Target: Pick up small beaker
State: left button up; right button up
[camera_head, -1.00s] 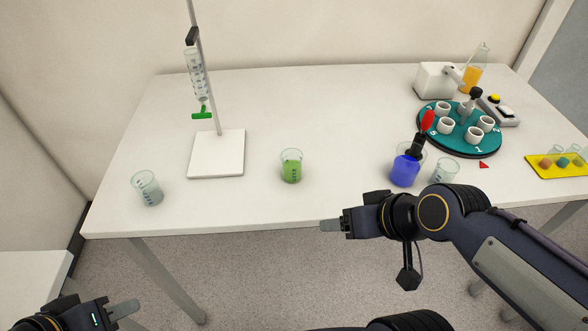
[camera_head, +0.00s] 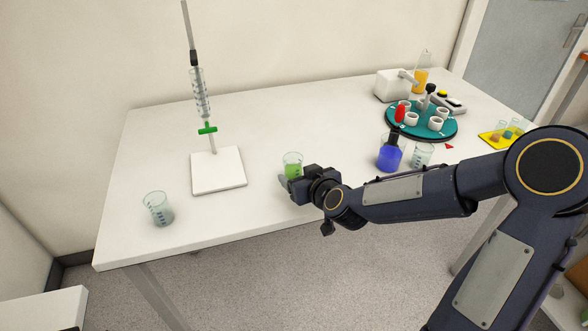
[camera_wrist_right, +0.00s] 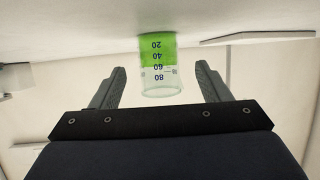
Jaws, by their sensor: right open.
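A small clear beaker (camera_head: 292,164) with green liquid stands near the front edge of the white table. My right gripper (camera_head: 288,182) is at its near side in the head view and partly covers its lower part. In the right wrist view the beaker (camera_wrist_right: 157,68) appears upside down, its scale marks facing the camera. It lies ahead of and between the two open fingers of my right gripper (camera_wrist_right: 158,85), with gaps on both sides. My left gripper is not in view.
An empty beaker (camera_head: 158,208) stands at the table's front left. A burette stand (camera_head: 218,170) is behind. A blue bottle (camera_head: 390,155), another clear beaker (camera_head: 423,155) and a teal round rack (camera_head: 447,128) stand to the right. The table (camera_head: 280,120) is clear behind the green beaker.

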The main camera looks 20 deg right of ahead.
aim_at(297, 171)
jog(key=p+x, duration=0.1)
jog(key=x, duration=0.3)
jog(key=shift+w+f, duration=0.1)
jog(key=shift+w, duration=0.3)
jog(key=shift+c, duration=0.3)
jog(key=c, duration=1)
jog(key=shift+c, duration=0.2)
